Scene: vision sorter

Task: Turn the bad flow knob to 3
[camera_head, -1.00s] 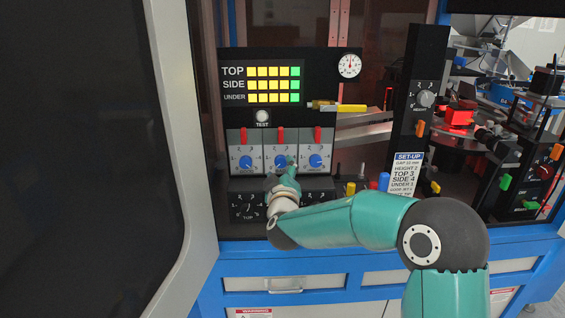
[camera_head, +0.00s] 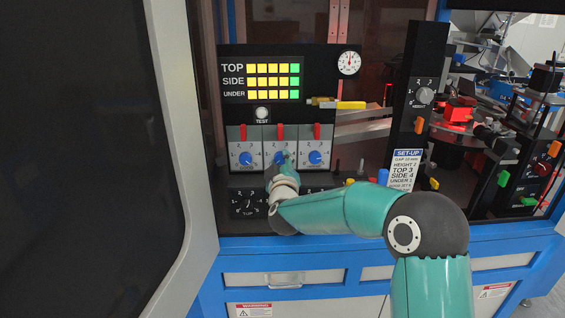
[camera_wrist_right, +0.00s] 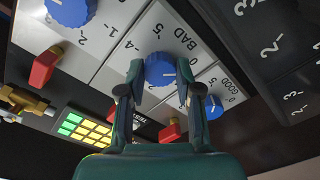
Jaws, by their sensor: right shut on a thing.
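The bad flow knob (camera_wrist_right: 160,68) is blue with a white pointer line, on a light plate marked BAD in the right wrist view. In the head view it is the middle blue knob (camera_head: 279,157), partly covered by my gripper. My right gripper (camera_wrist_right: 157,82) is shut on this knob, one finger on each side. It also shows in the head view (camera_head: 281,168), reaching up to the panel from below. The exact number under the pointer is hard to read. My left gripper is out of view.
Blue knobs sit on either side, the left one (camera_head: 246,158) and the GOOD one (camera_wrist_right: 212,107). Red levers (camera_head: 317,131) stand above them. A black panel with a dial (camera_head: 248,204) lies below. A set-up card (camera_head: 407,170) stands at the right.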

